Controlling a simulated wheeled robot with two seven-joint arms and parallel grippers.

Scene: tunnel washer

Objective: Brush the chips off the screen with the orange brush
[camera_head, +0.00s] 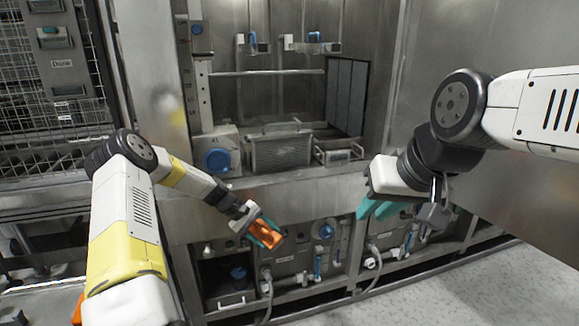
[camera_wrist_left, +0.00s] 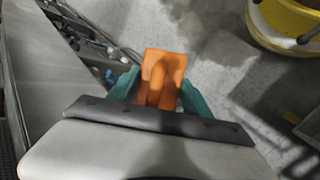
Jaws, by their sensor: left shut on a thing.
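The orange brush (camera_head: 263,236) is held in my left gripper (camera_head: 266,232), below and in front of the washer's opening. In the left wrist view the orange brush (camera_wrist_left: 160,78) sits between the teal fingers of my left gripper (camera_wrist_left: 158,92); its bristles cannot be made out. A box-like mesh screen (camera_head: 281,150) stands inside the opening, behind and above the left gripper, apart from the brush. Chips are too small to tell. My right gripper (camera_head: 372,208) has teal fingers and hangs in front of the lower panel at right; the gap between its fingers is unclear.
A steel ledge (camera_head: 300,185) runs along the front of the opening. A blue round knob (camera_head: 216,161) is left of the screen, and a small metal tray (camera_head: 339,152) is right of it. Hoses and valves line the lower panel. A yellow container (camera_wrist_left: 285,25) stands on the floor.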

